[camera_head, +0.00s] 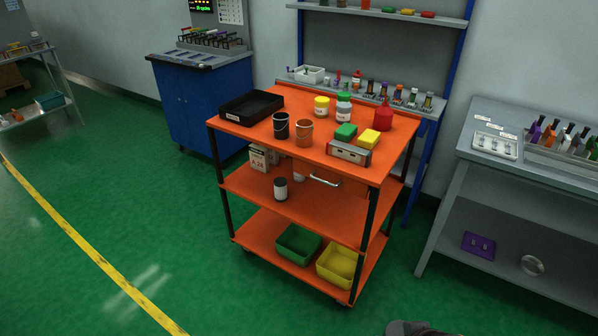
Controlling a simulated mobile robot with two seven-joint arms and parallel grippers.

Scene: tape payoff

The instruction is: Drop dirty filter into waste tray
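No object is clearly a dirty filter. A black open tray (238,118) with a small white label on its front sits at the left back of the orange cart's top; its label is too small to read, so I cannot tell if it is the waste tray. A black cup-like cylinder (281,127) and a copper-brown one (304,134) stand side by side to the right of the tray. Neither of my grippers is in view. Only a dark grey rounded piece, probably mine, shows at the bottom edge.
The orange cart (270,146) also bears jars, a red bottle (383,117), green and yellow blocks and a grey box. Green (297,258) and yellow bins are on its bottom shelf. A grey bench (545,170) stands right, a blue cabinet (205,100) behind. Floor at left is clear.

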